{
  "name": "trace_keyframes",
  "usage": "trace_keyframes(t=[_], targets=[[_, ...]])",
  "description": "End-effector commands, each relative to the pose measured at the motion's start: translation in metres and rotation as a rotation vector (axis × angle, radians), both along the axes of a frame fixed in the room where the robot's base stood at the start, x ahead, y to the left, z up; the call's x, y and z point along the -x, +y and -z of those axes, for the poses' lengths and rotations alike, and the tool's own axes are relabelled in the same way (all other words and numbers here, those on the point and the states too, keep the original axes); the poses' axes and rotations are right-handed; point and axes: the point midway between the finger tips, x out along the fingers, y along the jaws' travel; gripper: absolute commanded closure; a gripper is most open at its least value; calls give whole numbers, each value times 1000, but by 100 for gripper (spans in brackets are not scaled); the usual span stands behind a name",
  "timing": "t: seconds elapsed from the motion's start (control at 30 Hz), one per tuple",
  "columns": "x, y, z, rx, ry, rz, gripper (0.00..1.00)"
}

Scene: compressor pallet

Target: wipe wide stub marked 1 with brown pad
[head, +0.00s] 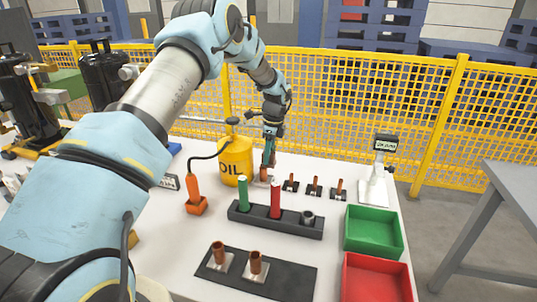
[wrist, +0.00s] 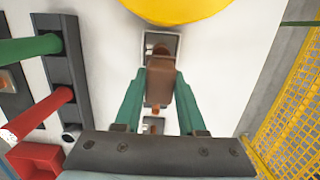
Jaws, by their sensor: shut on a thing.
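My gripper (head: 268,158) is beside the oil can at the back of the table. In the wrist view its teal fingers (wrist: 160,88) are shut on a brown pad (wrist: 160,76). Two wide copper stubs, a left one (head: 218,254) and a right one (head: 256,264), stand upright on pale plates on a dark mat (head: 292,281) at the front. I cannot read which is marked 1.
The yellow oil can (head: 235,160) is close to my gripper. Small dark stands (head: 315,188) are to its right. A dark rack (head: 300,229) with a green and a red rod lies between gripper and mat. Green (head: 373,246) and red (head: 376,285) trays stand at right.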

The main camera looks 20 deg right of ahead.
Motion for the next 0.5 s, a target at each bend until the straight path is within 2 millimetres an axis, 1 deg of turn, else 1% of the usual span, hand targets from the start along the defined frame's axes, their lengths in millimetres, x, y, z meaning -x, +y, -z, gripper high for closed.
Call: trace_keyframes(t=[0.5], targets=[[0, 0, 10, 0, 0, 0, 100]])
